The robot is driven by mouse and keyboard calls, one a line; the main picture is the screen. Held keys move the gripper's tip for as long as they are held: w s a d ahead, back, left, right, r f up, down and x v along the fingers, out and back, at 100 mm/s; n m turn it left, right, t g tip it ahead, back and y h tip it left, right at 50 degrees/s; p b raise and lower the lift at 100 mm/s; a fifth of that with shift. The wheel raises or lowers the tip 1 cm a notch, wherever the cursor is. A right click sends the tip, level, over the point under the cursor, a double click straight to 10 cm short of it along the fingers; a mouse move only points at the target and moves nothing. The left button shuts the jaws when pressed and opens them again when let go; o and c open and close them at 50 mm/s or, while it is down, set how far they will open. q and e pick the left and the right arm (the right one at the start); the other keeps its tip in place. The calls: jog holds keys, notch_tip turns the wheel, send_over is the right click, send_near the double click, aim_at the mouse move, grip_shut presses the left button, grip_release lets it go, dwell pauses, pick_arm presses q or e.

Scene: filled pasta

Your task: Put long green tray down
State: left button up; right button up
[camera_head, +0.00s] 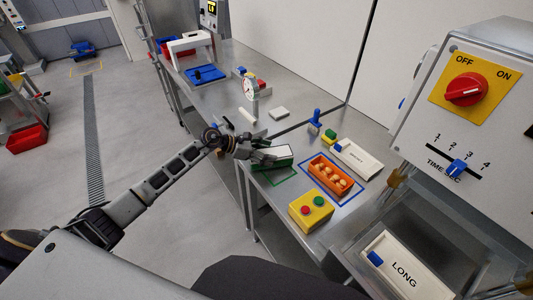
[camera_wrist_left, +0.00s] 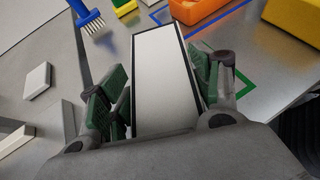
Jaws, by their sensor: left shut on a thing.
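The long green tray (camera_head: 283,153), with a pale inside, is at the table edge in the head view. My left gripper (camera_head: 258,155) is shut on it, and its fingers hide part of the near end. In the left wrist view the tray (camera_wrist_left: 162,80) lies lengthwise between the two green-padded fingers (camera_wrist_left: 160,95), its pale floor framed by a dark rim. A green outline (camera_head: 283,180) on the table shows beside and below the tray. I cannot tell whether the tray touches the table. My right gripper is not in view.
An orange tray (camera_head: 312,172) with several pasta pieces stands inside a blue outline to the right. A yellow button box (camera_head: 302,215) is in front. A white tray (camera_head: 362,158), blue brush (camera_head: 315,120) and dial scale (camera_head: 249,88) stand farther back. The control panel (camera_head: 470,120) is at right.

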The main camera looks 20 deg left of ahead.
pick_arm(q)
jog(key=shift+f, duration=0.3)
jog(key=o, duration=1.6)
jog(key=shift+f, duration=0.1)
jog(key=shift+o, duration=1.1)
jog(key=shift+r, duration=0.2)
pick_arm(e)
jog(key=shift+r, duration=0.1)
